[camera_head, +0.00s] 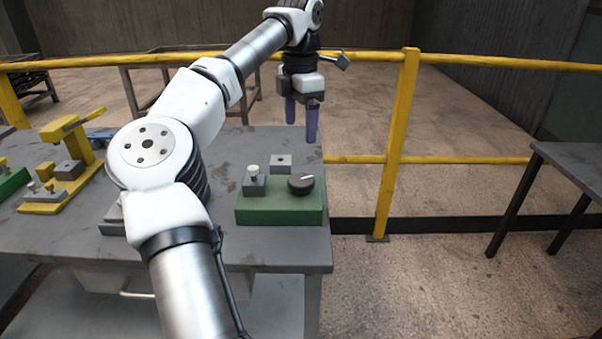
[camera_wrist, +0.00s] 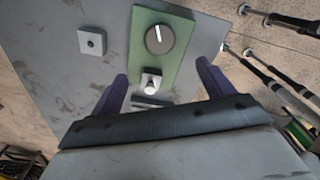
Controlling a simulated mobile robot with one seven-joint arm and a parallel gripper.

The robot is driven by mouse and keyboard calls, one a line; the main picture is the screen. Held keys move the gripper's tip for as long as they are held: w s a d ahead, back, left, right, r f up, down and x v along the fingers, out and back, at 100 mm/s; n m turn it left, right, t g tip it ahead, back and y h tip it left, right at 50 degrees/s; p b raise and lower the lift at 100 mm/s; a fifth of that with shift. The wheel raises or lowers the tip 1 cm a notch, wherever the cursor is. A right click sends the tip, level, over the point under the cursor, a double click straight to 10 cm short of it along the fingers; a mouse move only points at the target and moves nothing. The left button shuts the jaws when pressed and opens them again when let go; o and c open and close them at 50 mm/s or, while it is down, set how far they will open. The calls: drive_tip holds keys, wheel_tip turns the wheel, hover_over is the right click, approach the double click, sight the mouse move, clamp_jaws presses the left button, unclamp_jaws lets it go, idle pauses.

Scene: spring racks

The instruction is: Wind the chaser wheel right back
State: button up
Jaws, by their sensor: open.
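A round dark wheel (camera_head: 301,185) with a white pointer line sits on the right part of a green base (camera_head: 280,214) on the table. I take it for the chaser wheel; no label shows. In the wrist view the wheel (camera_wrist: 160,39) lies ahead of the fingertips, its line near the picture's vertical. A grey block with a white-topped post (camera_head: 254,171) stands left of the wheel on the same base. My gripper (camera_head: 301,118) is open and empty, pointing down, above and apart from these things. In the wrist view the post (camera_wrist: 150,84) shows between the fingers (camera_wrist: 162,74).
A small grey block (camera_head: 281,160) stands on the table behind the base. A yellow fixture (camera_head: 70,182) and another green base (camera_head: 12,182) stand at the left. My arm hides part of the table. A yellow railing (camera_head: 396,140) runs behind; another table (camera_head: 575,160) is at right.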

sight(301, 179)
wheel_tip(301, 179, down, 14)
drive_tip(key=shift+d+r, duration=0.1)
drive_tip(key=shift+r, duration=0.15)
drive_tip(key=c, duration=1)
drive_tip(key=shift+o, duration=0.2)
drive_tip(key=shift+n, duration=0.4)
